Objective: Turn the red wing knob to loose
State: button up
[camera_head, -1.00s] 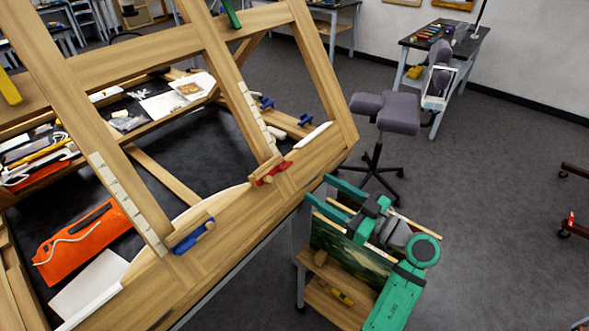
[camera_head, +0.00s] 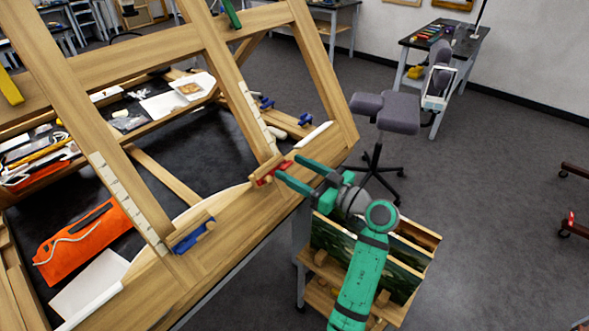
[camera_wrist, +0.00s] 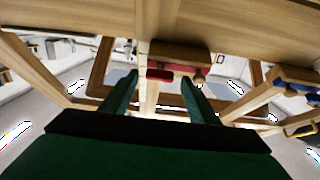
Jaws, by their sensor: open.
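The red wing knob (camera_head: 271,174) sits on a wooden block on the lower rail of the easel frame (camera_head: 235,217). My green gripper (camera_head: 294,172) is open, its two fingers pointing left toward the knob, their tips close to it in the head view. In the wrist view, the red knob (camera_wrist: 160,75) lies ahead of and between the two open fingers (camera_wrist: 158,85), under a wooden block. I cannot tell from these views whether a fingertip touches it. Nothing is between the fingers.
A blue wing knob (camera_head: 192,238) is farther left on the same rail. A rack of paintings (camera_head: 400,262) stands below my arm. A grey stool (camera_head: 388,112) is behind. Open floor lies to the right.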

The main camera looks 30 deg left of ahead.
jog(key=shift+a, duration=0.2)
jog(key=shift+c, duration=0.3)
jog(key=c, duration=1)
